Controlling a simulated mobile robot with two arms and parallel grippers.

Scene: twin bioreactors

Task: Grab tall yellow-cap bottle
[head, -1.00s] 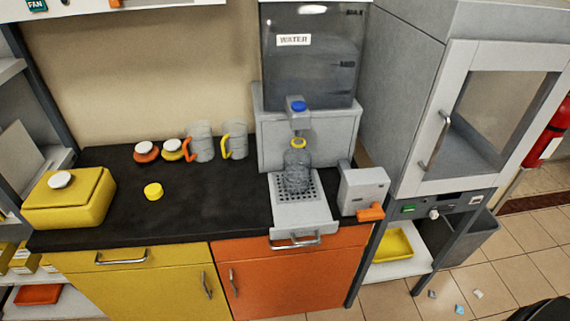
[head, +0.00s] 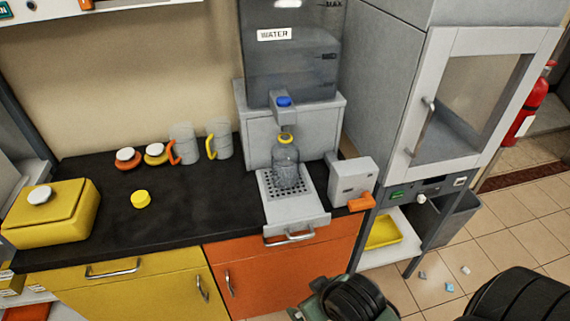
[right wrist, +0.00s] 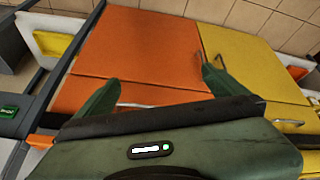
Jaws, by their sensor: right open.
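A tall clear bottle (head: 286,168) with a yellow ring at its neck stands upright on the drip grate of the water dispenser, under the blue-topped tap. A loose yellow cap (head: 141,199) lies on the dark counter to the left. My right gripper (right wrist: 160,76) is open and empty in the right wrist view, with its green fingers spread in front of the orange cabinet door. The bottle is not in that view. In the head view, dark green and black parts of my arm show at the bottom right, well below the bottle. My left gripper is not in view.
The water tank (head: 293,55) stands behind the bottle. A grey box with an orange lever (head: 361,203) is close on its right. Two mugs, with orange (head: 182,145) and yellow (head: 219,140) handles, stand to its left. A yellow box (head: 50,215) is far left; the counter between is mostly clear.

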